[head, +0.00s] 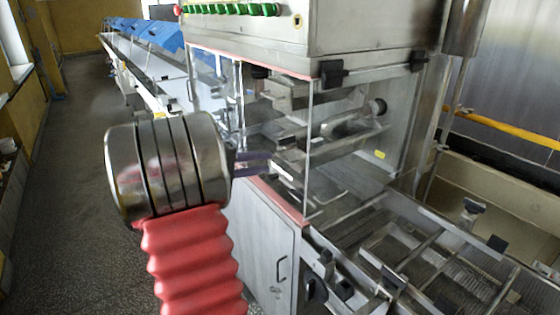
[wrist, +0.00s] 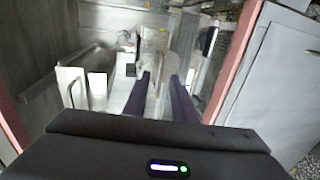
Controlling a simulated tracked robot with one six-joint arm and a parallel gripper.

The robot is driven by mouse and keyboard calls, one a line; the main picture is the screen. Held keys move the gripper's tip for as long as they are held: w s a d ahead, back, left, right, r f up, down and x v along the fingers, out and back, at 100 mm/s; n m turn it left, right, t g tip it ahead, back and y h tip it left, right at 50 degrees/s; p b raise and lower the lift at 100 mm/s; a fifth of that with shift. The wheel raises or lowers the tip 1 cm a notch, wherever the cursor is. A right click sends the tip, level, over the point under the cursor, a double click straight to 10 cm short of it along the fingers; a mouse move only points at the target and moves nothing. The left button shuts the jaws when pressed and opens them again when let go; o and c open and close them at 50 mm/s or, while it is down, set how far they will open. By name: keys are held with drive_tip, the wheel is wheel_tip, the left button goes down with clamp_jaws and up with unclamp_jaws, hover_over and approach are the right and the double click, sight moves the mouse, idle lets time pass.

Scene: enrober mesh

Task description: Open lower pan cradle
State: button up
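My gripper (head: 266,162) is at the clear front panel of the steel enrober, left of the panel's edge in the head view. In the wrist view its two dark purple fingers (wrist: 160,77) stand apart with a gap between them and nothing held. Inside the enrober are stacked metal troughs: an upper one (head: 300,92) and a lower, tilted one (head: 345,143). I cannot tell for certain which part is the lower pan cradle. In the wrist view, pale upright plates (wrist: 70,88) stand left of the fingers, apart from them. My gripper's body hides the lower part of that view.
A red-edged frame borders the enrober opening, and a grey cabinet door with a handle (head: 281,268) is below it. A wire-mesh conveyor (head: 470,270) with black knobs extends at lower right. A long conveyor with blue covers (head: 150,32) runs back left. The floor aisle (head: 75,150) is clear.

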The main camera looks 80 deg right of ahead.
drive_tip(key=x, duration=0.7)
drive_tip(key=shift+a, duration=0.1)
drive_tip(key=c, duration=0.6)
clamp_jaws()
drive_tip(key=shift+f, duration=0.1)
idle(0.6)
